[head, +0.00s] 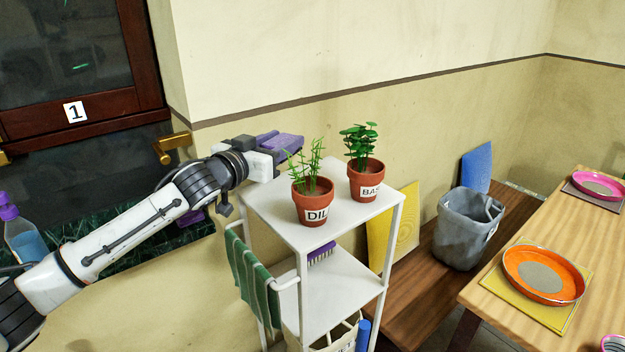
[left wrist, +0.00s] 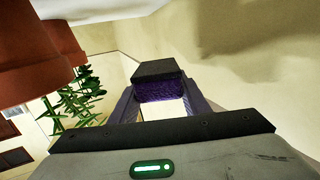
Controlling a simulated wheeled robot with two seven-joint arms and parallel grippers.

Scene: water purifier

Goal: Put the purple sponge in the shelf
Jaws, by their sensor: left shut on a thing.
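The white shelf (head: 345,225) stands against the wall in the head view, with a top board and a lower board (head: 335,290). My left gripper (head: 280,144) is at the back left of the top board, beside the potted plants. The left wrist view shows its fingers shut on the purple sponge (left wrist: 161,90), which has a dark face. In the head view, the sponge is hard to tell apart from the purplish fingers. Whether it touches the board cannot be told. My right gripper is in neither view.
Potted plants labelled DIL (head: 312,203) and BAS (head: 366,182) stand on the top board. A purple brush (head: 320,253) lies on the lower board. A green striped towel (head: 250,280) hangs at the left side. A grey bin (head: 467,230) stands to the right.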

